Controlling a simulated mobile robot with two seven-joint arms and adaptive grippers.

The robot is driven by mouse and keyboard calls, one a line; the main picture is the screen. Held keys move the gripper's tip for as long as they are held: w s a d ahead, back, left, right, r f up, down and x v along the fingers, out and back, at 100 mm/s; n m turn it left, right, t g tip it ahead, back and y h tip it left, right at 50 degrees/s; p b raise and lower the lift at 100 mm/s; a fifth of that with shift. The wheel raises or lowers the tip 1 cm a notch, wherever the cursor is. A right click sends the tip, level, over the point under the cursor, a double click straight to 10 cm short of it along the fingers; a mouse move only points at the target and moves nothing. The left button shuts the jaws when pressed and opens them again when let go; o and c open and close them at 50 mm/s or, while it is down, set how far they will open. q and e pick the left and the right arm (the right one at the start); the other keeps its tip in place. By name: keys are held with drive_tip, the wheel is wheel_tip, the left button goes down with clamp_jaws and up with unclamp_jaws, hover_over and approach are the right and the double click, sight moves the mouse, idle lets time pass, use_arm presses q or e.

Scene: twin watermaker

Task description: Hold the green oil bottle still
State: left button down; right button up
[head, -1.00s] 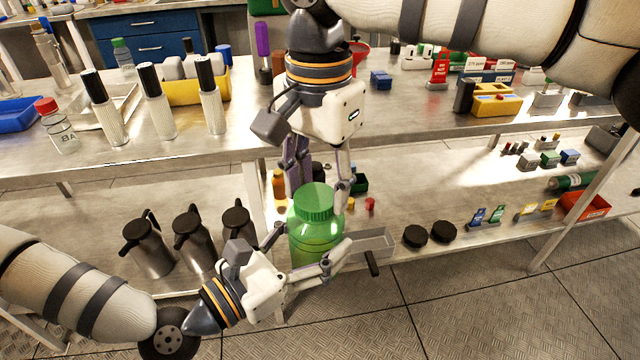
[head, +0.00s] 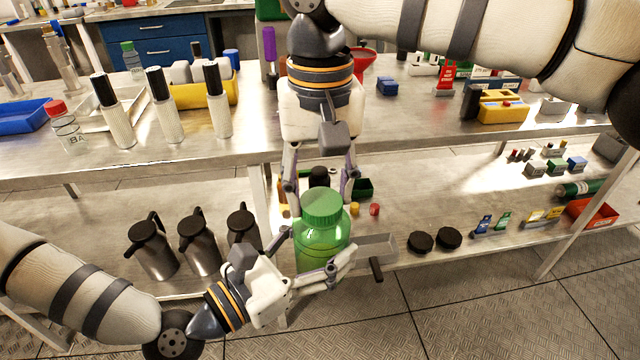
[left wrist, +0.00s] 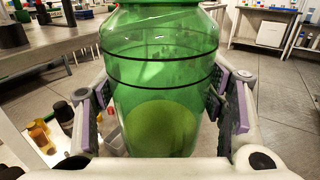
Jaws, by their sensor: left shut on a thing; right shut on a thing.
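The green oil bottle (head: 320,240), see-through with a ribbed green cap (head: 322,203), is upright in front of the lower shelf. My left gripper (head: 318,272) is shut around the bottle's body from the lower left. In the left wrist view the bottle (left wrist: 160,75) fills the space between the two finger pads, with its cap out of frame. My right gripper (head: 321,198) points down from above, its fingers on either side of the cap, shut on it. The exact contact of the right fingertips is partly hidden.
Several dark jugs (head: 197,243) stand on the lower shelf left of the bottle. A grey tray (head: 377,246) and two black discs (head: 420,242) lie to the right. White bottles with black caps (head: 165,108) stand on the upper bench.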

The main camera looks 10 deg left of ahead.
drive_tip(key=shift+w+r, duration=0.1)
drive_tip(key=shift+r, duration=0.15)
drive_tip(key=shift+r, duration=0.9)
